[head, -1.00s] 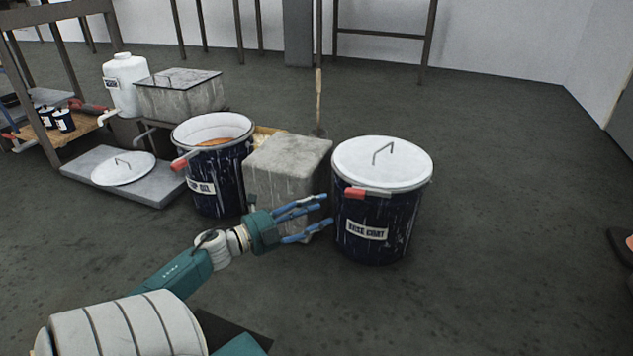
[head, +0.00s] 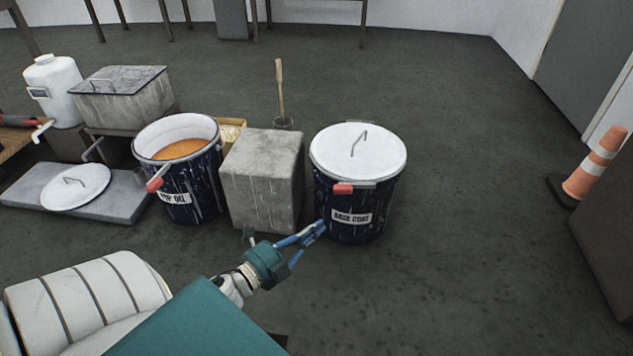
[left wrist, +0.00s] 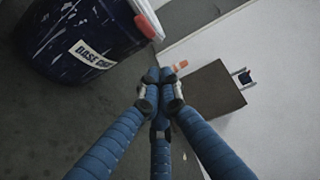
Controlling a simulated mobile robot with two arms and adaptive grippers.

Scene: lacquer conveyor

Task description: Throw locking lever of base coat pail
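The base coat pail (head: 362,222) is dark blue with white drips and a "BASE COAT" label. Its white lid (head: 330,150) with a wire handle is on. The red-gripped locking lever (head: 343,189) lies at the rim's front, against the pail's side; whether it is latched I cannot tell. My left gripper (head: 317,230) is before the pail's lower left side, below the lever. Its blue fingers are closed together and empty. In the left wrist view, the left gripper (left wrist: 160,78) has its fingertips together, with the lever (left wrist: 147,27) above and slightly left. My right gripper is out of view.
A grey stained block (head: 262,180) stands left of the pail. Beyond it is an open pail (head: 190,205) with orange contents and its own red lever. A loose lid (head: 75,187) lies on a grey slab. Floor right of the pail is clear up to a traffic cone (head: 596,165).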

